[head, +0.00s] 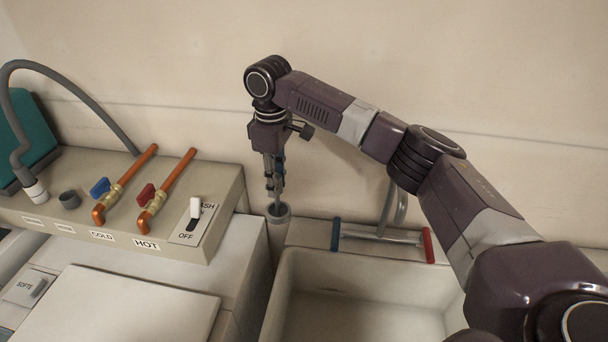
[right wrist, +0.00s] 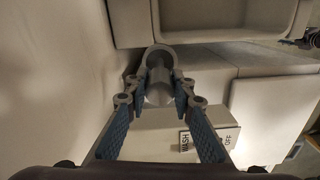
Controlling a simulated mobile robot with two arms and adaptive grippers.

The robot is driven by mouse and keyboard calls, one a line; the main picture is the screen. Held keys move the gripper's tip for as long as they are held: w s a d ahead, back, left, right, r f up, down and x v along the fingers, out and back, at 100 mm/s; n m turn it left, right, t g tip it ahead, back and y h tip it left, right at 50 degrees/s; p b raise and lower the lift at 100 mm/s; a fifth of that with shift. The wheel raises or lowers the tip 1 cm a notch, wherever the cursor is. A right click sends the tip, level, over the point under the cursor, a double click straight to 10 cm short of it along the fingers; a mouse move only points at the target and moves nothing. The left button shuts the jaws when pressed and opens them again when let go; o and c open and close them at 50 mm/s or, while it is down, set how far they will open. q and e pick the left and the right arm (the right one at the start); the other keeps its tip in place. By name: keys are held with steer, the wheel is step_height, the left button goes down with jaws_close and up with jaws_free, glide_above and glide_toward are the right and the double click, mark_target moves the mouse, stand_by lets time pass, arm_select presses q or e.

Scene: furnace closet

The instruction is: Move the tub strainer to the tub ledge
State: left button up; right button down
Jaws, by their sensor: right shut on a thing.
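My right gripper (head: 275,186) points down over the mouth of an upright grey pipe (head: 279,218), between the washer and the tub (head: 345,310). In the right wrist view its fingers (right wrist: 162,88) are close together around a small pale grey piece (right wrist: 158,95), which looks like the tub strainer; its shape is mostly hidden. The fingertips are at the pipe's round rim (right wrist: 161,51); I cannot tell whether the piece is inside the pipe. The tub ledge (head: 308,235) runs behind the basin, right of the pipe. My left gripper is not in view.
A faucet (head: 385,236) with blue and red handles stands on the ledge. To the left are a washer lid (head: 130,305), a hose (head: 70,65), copper valves (head: 150,195) and a switch plate (head: 193,222). The wall is close behind my right arm.

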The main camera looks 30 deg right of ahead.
arm_select(q)
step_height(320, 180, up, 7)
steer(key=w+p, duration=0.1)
steer(key=p, duration=0.5)
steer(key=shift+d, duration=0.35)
arm_select(e)
steer(key=w+d+f+n, duration=0.2)
steer(key=d+f+n, duration=0.4)
steer(key=d, duration=0.3)
steer(key=shift+w+f+n, duration=0.15)
steer(key=shift+f+n, duration=0.05)
steer(key=shift+n, duration=0.5)
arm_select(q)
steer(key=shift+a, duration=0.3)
arm_select(e)
steer(key=shift+f, duration=0.1)
arm_select(q)
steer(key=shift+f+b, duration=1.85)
steer(key=shift+b, duration=0.05)
arm_select(e)
step_height(320, 180, down, 7)
steer(key=shift+r, duration=0.2)
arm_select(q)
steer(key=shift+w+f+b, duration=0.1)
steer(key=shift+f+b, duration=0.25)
arm_select(e)
steer(key=shift+f, duration=0.65)
steer(key=c, duration=1.6)
jaws_free()
steer(key=shift+r, duration=0.1)
